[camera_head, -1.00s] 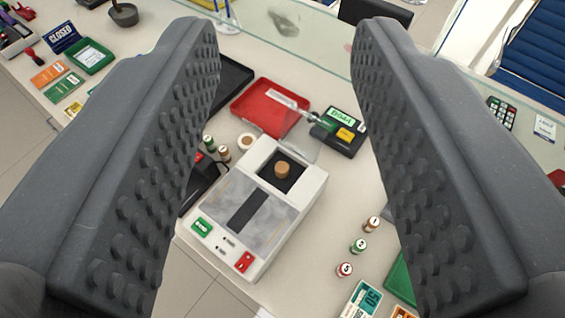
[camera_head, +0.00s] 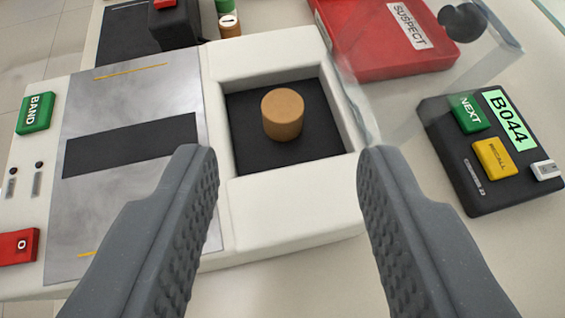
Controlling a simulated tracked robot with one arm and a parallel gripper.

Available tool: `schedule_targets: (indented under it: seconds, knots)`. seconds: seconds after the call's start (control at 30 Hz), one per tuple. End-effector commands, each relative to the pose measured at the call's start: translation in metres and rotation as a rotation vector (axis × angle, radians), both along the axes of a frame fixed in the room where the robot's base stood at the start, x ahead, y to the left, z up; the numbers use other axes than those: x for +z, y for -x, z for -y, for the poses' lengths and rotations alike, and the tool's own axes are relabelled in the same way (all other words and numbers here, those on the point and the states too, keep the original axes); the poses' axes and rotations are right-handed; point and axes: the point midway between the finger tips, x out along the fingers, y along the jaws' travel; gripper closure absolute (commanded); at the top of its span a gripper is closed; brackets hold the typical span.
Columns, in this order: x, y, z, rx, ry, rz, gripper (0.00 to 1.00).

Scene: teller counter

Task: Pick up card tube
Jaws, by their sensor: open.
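The card tube (camera_head: 283,115) looks like a short tan-brown cylinder. It stands upright on the dark floor of a square recess in the white machine (camera_head: 290,214). My gripper (camera_head: 286,165) is open and empty. Its two ridged grey fingers point toward the recess, one on each side of the tube in the picture, with the tips lower in the picture than the tube. The fingers do not touch the tube. The left finger covers part of the machine's grey metal top.
The recess has raised white walls around the tube. A green BAND button (camera_head: 35,113) and a red button (camera_head: 18,247) sit on the machine's left. A red SUSPECT tray (camera_head: 385,40), a clear panel (camera_head: 440,75) and a black keypad (camera_head: 490,150) stand at right. Bare counter shows at lower right.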

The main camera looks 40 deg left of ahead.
Motion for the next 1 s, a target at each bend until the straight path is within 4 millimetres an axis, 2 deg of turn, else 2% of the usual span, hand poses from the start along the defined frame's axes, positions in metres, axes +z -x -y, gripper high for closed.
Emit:
schedule_targets:
  seconds: [0.03,0.2,0.63,0.87,1.0]
  knots:
    - [-0.017,-0.001,0.002,0.013,-0.008,-0.002,0.59]
    - [-0.039,-0.004,0.003,0.041,-0.013,0.011,0.59]
    - [-0.074,-0.048,-0.037,0.041,-0.01,0.014,0.59]
    - [-0.081,-0.058,-0.047,0.042,-0.011,0.013,0.59]
    - [-0.092,-0.064,-0.056,0.044,-0.011,0.011,0.59]
